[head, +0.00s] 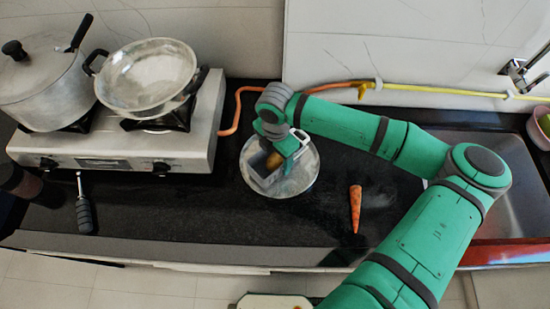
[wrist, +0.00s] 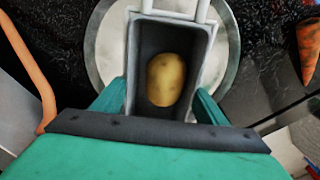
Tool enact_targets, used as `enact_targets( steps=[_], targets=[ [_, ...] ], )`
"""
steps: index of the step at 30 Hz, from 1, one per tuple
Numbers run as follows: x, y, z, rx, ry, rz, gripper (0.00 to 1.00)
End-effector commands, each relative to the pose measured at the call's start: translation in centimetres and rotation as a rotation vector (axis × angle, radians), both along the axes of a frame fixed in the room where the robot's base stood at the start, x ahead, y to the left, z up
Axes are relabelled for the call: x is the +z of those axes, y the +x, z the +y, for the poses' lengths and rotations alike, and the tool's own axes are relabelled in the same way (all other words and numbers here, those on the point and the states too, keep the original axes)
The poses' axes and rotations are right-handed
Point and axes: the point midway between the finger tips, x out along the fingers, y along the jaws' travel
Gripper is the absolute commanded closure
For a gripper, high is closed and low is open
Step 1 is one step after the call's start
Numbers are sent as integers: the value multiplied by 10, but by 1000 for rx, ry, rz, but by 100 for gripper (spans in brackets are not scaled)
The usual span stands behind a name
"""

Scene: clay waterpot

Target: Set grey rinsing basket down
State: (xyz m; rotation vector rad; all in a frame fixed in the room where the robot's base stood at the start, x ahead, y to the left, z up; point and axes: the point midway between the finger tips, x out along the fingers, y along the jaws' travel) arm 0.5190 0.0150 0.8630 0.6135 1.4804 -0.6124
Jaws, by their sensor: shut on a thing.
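The grey rinsing basket (wrist: 203,45) is a small rectangular tub with a light rim and a handle at its far end. A brown potato (wrist: 165,80) lies inside it. In the head view the basket (head: 262,180) is over the round metal plate (head: 300,185), with the potato (head: 273,160) partly showing. My gripper (wrist: 160,100) has a finger on each side of the basket and is shut on it. The arm partly hides the basket in the head view (head: 283,150). Whether the basket's underside touches the plate cannot be told.
A carrot (head: 355,208) lies on the black counter (head: 200,215) right of the plate. A gas stove (head: 120,145) with a pot (head: 45,90) and a metal pan (head: 150,75) stands left. A sink (head: 515,200) is at the right. An orange hose (head: 240,105) runs behind the plate.

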Motion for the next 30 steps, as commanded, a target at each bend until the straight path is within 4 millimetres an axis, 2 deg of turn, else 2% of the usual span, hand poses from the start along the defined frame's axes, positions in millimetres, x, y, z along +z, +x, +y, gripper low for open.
enact_targets(
  steps=[3,16,17,18,19,30],
  targets=[
    [-11,0,1,1,0,0,61],
    [-16,0,-2,-4,1,0,61],
    [-16,0,-2,-4,1,1,29],
    [-16,0,-2,-4,0,0,19],
    [-16,0,-2,-4,0,0,15],
    [-12,0,-2,-2,-1,-1,15]
  ],
)
